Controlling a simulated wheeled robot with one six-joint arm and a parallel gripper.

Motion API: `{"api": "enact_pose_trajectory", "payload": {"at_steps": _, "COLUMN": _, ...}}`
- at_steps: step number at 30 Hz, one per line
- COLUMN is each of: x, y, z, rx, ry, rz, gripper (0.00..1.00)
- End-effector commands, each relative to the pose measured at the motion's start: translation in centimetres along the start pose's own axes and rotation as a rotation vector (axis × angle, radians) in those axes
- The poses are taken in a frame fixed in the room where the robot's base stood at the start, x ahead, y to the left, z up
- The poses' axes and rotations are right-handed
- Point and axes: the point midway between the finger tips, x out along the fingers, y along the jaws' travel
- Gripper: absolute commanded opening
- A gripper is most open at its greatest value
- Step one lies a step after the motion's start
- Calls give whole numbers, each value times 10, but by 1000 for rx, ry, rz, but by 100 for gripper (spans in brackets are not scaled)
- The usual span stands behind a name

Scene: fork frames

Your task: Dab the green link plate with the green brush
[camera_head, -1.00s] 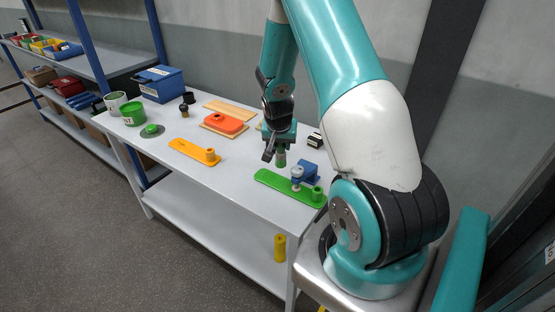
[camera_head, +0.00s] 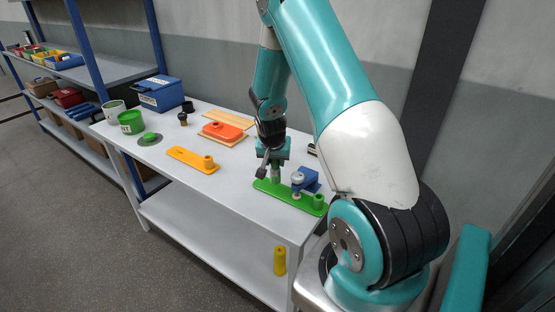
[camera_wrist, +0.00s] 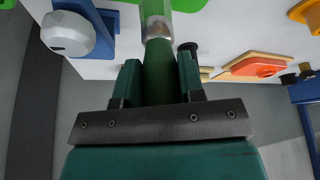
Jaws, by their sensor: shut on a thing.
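The green link plate (camera_head: 289,196) lies flat at the table's front right, with a raised green boss at its right end. A blue clamp (camera_head: 308,179) with a whitish knob (camera_head: 297,179) stands at its far edge. My gripper (camera_head: 274,160) is shut on the green brush (camera_wrist: 158,75), holding it upright, bristles down, over the plate's left part. In the head view the brush tip meets the plate's outline; I cannot tell if it touches. In the wrist view a bit of the plate (camera_wrist: 190,4) shows beside the brush's metal collar, and the knob (camera_wrist: 68,34) is at left.
An orange link plate (camera_head: 188,158) and a red-orange cover on a wooden board (camera_head: 238,143) lie to the left. The table's front middle is clear.

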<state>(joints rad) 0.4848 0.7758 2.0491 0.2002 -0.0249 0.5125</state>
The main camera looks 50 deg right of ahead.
Motion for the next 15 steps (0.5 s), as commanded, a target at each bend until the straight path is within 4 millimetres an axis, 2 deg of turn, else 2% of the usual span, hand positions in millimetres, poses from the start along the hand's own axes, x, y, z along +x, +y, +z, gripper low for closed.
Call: {"api": "enact_pose_trajectory", "payload": {"at_steps": 15, "x": 8, "y": -1, "z": 3, "rx": 0, "ry": 0, "rz": 0, "gripper": 12}}
